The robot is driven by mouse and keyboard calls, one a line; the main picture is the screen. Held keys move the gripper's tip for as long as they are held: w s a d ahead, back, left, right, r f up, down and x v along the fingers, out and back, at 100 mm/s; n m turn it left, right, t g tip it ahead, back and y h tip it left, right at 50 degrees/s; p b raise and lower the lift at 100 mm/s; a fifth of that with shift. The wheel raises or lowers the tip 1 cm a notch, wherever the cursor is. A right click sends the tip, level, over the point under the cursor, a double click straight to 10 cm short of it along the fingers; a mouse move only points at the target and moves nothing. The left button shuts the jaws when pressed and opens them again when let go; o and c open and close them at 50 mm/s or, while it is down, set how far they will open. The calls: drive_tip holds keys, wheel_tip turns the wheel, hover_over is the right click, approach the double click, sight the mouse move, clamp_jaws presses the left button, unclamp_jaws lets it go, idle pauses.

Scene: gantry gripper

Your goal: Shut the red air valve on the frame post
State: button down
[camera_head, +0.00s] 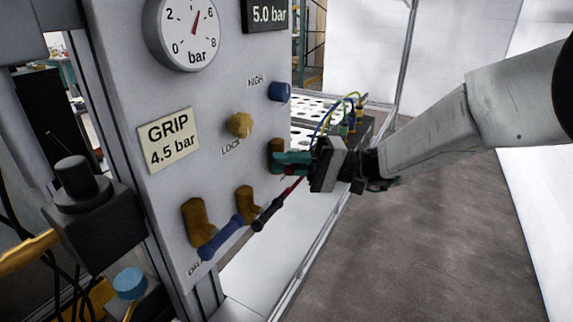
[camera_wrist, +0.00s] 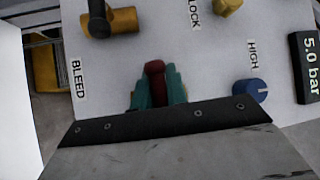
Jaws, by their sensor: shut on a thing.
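The red valve handle (camera_wrist: 155,68) sits between the two teal fingers of my gripper (camera_wrist: 156,84) in the wrist view. The fingers touch it on both sides, and its lower part is hidden. In the head view my gripper (camera_head: 291,160) is at the right edge of the grey panel (camera_head: 200,110), in front of a brass valve body (camera_head: 276,150). The fingers cover most of the handle there. I cannot tell the handle's angle to the pipe.
Left of my gripper are a dark-handled valve (camera_head: 245,198) and a blue-handled valve (camera_head: 222,238), close by. A yellow LOCK knob (camera_head: 239,125), a blue HIGH knob (camera_head: 279,91) and a pressure gauge (camera_head: 184,32) are above. Open floor (camera_head: 430,240) lies to the right.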

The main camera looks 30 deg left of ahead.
drive_tip(key=c, duration=1.7)
unclamp_jaws()
drive_tip(key=v, duration=0.7)
drive_tip(key=shift+w+d, duration=0.25)
drive_tip(key=shift+d, duration=0.05)
drive_tip(key=shift+f+m, duration=0.15)
drive_tip(key=shift+m, duration=0.25)
